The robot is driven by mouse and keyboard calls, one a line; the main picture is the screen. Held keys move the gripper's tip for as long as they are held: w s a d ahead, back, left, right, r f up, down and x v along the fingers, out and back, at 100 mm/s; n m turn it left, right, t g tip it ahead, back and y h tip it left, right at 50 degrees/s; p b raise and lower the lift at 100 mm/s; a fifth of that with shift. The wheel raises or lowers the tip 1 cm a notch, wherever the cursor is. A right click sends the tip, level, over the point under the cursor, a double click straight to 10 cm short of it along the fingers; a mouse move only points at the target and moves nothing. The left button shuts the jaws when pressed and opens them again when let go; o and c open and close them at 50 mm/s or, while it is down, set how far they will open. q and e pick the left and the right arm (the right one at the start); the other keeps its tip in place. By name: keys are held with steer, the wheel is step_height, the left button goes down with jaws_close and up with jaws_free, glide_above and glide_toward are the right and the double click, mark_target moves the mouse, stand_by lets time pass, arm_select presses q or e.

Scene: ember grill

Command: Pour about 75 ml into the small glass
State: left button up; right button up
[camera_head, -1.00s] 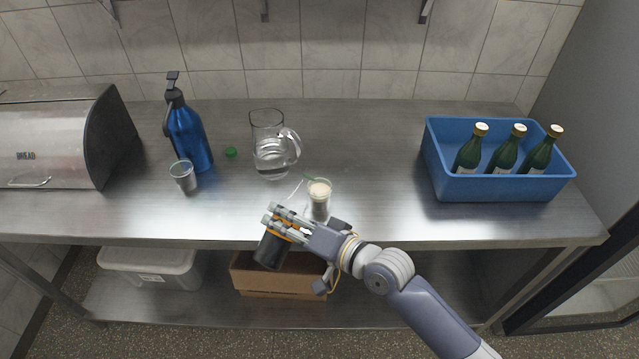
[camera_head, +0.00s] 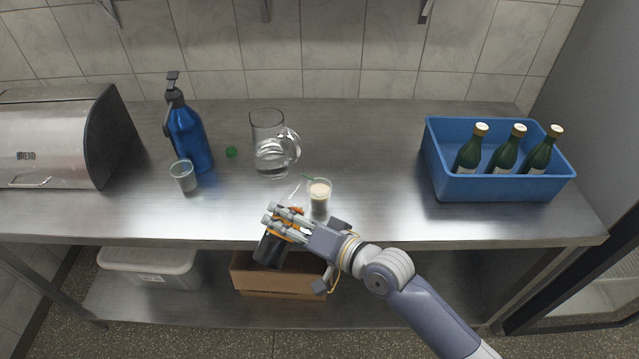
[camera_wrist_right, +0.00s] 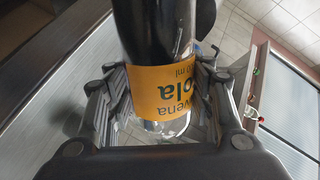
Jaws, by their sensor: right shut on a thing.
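My right gripper (camera_head: 283,222) is shut on a dark bottle (camera_head: 270,250) with an orange label, held at the front edge of the counter. In the right wrist view, the bottle (camera_wrist_right: 160,60) sits between the fingers, dark at the top and clear at the lower end. The label print is upside down there. Its mouth is not clearly visible. A glass (camera_head: 319,199) with a pale top to its contents stands just beyond the gripper. Another glass (camera_head: 183,178), seemingly empty, stands at the left. I cannot tell which is the small glass. My left gripper is out of view.
A glass jug (camera_head: 270,155) of clear liquid stands mid-counter. A blue pump bottle (camera_head: 188,135), a green cap (camera_head: 231,152) and a bread bin (camera_head: 60,140) are left. A blue crate (camera_head: 500,187) holds green bottles at right.

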mark_target(304, 212)
steer(key=shift+r, duration=0.1)
steer(key=shift+w+d+r+n, duration=0.15)
steer(key=shift+w+r+n, duration=0.1)
steer(key=shift+r+n, duration=0.15)
steer(key=shift+w+d+r+n+t, duration=0.2)
steer(key=shift+w+n, duration=0.1)
steer(key=shift+n, duration=0.15)
steer(key=shift+w+d+r+n+t, duration=0.1)
steer(key=shift+w+n+t, duration=0.15)
steer(key=shift+n, duration=0.2)
steer(key=shift+w+d+r+n+t, duration=0.15)
steer(key=shift+w+r+n+t, duration=0.1)
steer(key=shift+n, duration=0.95)
steer(key=shift+w+n+t+b, duration=0.1)
steer(key=shift+n+t+b, duration=0.35)
steer(key=shift+n, duration=0.75)
steer(key=n, duration=0.1)
steer(key=n+t+b, duration=0.1)
steer(key=shift+w+d+n+y, duration=0.25)
steer(key=shift+w+n+y, duration=0.05)
